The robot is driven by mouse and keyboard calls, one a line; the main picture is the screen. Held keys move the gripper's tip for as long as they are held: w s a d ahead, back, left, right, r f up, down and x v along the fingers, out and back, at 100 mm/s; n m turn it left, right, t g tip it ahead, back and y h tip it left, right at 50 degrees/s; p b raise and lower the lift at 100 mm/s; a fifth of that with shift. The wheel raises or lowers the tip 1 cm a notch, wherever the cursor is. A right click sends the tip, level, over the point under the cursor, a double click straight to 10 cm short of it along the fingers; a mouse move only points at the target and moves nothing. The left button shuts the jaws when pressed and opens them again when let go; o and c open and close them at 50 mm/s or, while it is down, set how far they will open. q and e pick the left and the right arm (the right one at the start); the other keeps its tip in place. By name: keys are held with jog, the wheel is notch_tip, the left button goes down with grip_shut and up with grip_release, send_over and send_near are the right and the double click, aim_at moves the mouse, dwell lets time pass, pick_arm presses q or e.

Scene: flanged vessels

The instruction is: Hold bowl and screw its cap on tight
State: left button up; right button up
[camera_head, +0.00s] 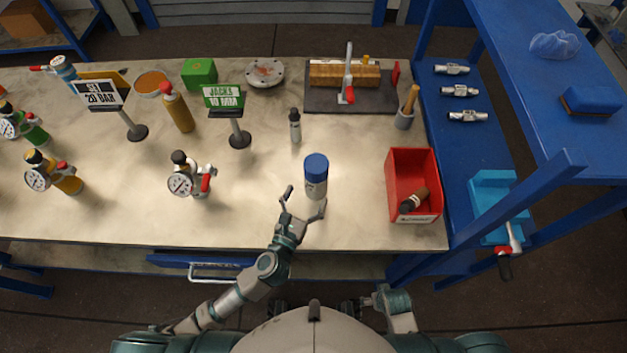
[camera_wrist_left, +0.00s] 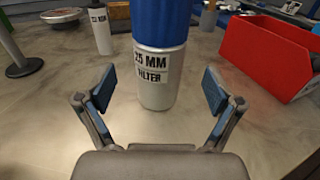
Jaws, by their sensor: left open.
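A white filter bowl (camera_head: 315,191) with a blue cap (camera_head: 316,166) on top stands upright on the bench, in front of my left gripper (camera_head: 305,202). In the left wrist view the bowl (camera_wrist_left: 155,92) carries a label reading 25 MM FILTER, and the blue cap (camera_wrist_left: 159,22) runs out of the top of the picture. My left gripper (camera_wrist_left: 158,92) is open, its two pads to either side of the bowl's near side, with a gap on both sides. How tightly the cap sits cannot be seen. I cannot make out my right gripper.
A red bin (camera_head: 413,168) holding a brown-handled tool stands right of the bowl. A small grey bottle (camera_head: 295,128) stands behind it, and a gauge fitting (camera_head: 183,178) stands to the left. A sign on a stand (camera_head: 238,128) is back left. The bench around the bowl is clear.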

pick_arm(q)
jog(key=v, duration=0.4)
jog(key=shift+s+a, duration=0.1)
jog(key=shift+s, duration=0.1)
jog(key=shift+s+a, duration=0.1)
jog(key=shift+s, duration=0.3)
pick_arm(e)
jog(key=shift+w+a+r, duration=0.1)
jog(key=shift+w+r, duration=0.05)
jog(key=shift+r, duration=0.1)
jog(key=shift+f, duration=0.1)
